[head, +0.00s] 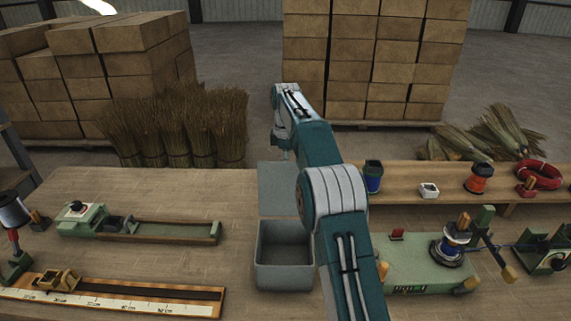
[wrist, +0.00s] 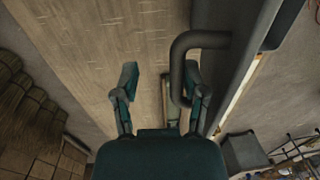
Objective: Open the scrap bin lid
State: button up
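The grey scrap bin (head: 285,277) stands on the workbench, and its dark inside shows from above. Its grey lid (head: 273,190) is raised at the back of the bin, partly hidden by my arm. In the wrist view, a dark bent handle (wrist: 199,40) sticks out from a grey panel (wrist: 236,55), which looks like the lid. My gripper (wrist: 160,80) is open. The handle's end lies between the fingers, close to the right one; whether they touch I cannot tell. In the head view my arm largely hides the gripper.
The workbench (head: 150,190) has a green winding fixture (head: 430,262) to the right of the bin and a green slotted jig (head: 150,228) to the left. A raised shelf (head: 400,196) at the back right holds spools. Bench space just left of the bin is clear.

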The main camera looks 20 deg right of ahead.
jog(key=shift+s+a+r, duration=0.1)
jog(key=shift+a, duration=0.1)
jog(key=shift+s, duration=0.1)
jog(key=shift+s+a+r, duration=0.15)
jog(key=shift+s+r, duration=0.25)
jog(key=shift+s, duration=0.1)
jog(key=s+a+r, duration=0.1)
jog(key=s+a, duration=0.2)
jog(key=s, duration=0.7)
jog(key=shift+s+a+f+t, duration=1.4)
jog(key=shift+s+a+f, duration=0.4)
jog(key=shift+s+f, duration=3.1)
jog(key=s+r+m, duration=0.2)
jog(key=s+r, duration=0.2)
jog(key=r, duration=0.2)
jog(key=s+r+m+t, duration=0.1)
jog(key=s+r+m, duration=0.1)
jog(key=s+r, duration=0.2)
notch_tip(320, 180, up, 4)
jog(key=shift+s+f+h, duration=0.15)
jog(key=shift+f+h, duration=0.1)
jog(key=shift+h, duration=0.05)
